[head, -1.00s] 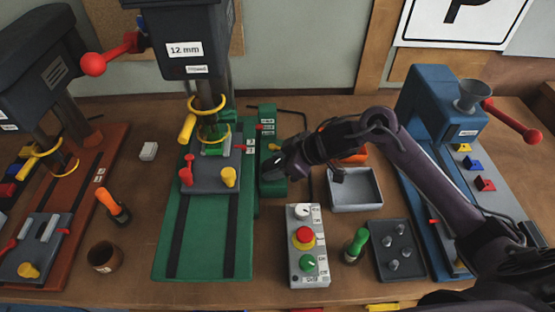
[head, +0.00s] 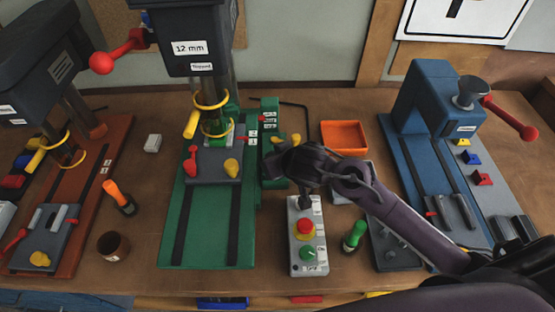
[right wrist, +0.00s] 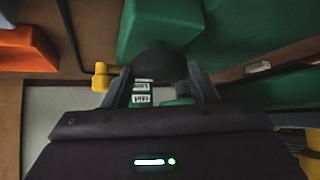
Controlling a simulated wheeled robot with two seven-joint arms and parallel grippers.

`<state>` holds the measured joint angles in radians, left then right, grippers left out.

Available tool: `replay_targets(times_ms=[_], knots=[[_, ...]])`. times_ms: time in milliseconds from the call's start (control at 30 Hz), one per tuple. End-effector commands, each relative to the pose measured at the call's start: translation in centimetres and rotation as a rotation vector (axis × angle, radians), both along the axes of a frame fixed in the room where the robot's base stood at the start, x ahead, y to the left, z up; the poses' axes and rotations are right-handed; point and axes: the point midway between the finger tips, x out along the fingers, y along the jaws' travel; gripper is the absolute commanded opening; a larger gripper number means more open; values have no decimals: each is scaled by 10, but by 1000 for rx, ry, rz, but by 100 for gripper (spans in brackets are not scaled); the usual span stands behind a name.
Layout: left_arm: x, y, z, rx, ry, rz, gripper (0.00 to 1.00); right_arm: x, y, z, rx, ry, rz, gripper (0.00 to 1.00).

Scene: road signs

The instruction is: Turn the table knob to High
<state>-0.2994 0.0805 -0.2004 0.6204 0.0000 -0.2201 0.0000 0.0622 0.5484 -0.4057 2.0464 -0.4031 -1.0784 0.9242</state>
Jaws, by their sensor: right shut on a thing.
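The green drill press stands left of centre, with its green base (head: 211,240) and grey table (head: 212,167). At its right side is a green housing (head: 269,108) with small white labels, too small to read. My right gripper (head: 274,167) reaches this housing from the right. In the right wrist view, its fingers (right wrist: 160,88) are shut on a dark round knob (right wrist: 158,63) beside the green housing (right wrist: 165,22). The knob's setting cannot be read. In the head view, the gripper hides most of the knob. My left gripper is out of view.
A grey control box (head: 307,235) with red and green buttons stands just in front of my right arm. An orange tray (head: 345,136) lies behind the arm. A green-handled tool (head: 354,236) and a blue machine (head: 432,95) are to the right.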

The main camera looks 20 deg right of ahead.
Motion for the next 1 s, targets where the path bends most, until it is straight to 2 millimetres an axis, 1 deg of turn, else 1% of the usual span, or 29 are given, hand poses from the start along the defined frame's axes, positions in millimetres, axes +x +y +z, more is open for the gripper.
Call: replay_targets(times_ms=[33,200,633,667,800,833,1000], knots=[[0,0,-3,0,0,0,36,0,1,-1,3,-2,-17,30],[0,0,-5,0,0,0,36,0,1,0,2,-3,-48,29],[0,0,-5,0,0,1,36,1,0,1,0,-2,-57,29],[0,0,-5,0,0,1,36,1,0,1,0,-2,-57,54],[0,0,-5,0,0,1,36,0,1,1,1,-2,-56,72],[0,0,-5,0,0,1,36,0,1,1,0,-2,-55,74],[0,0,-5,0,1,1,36,0,2,1,2,-2,-52,74]])
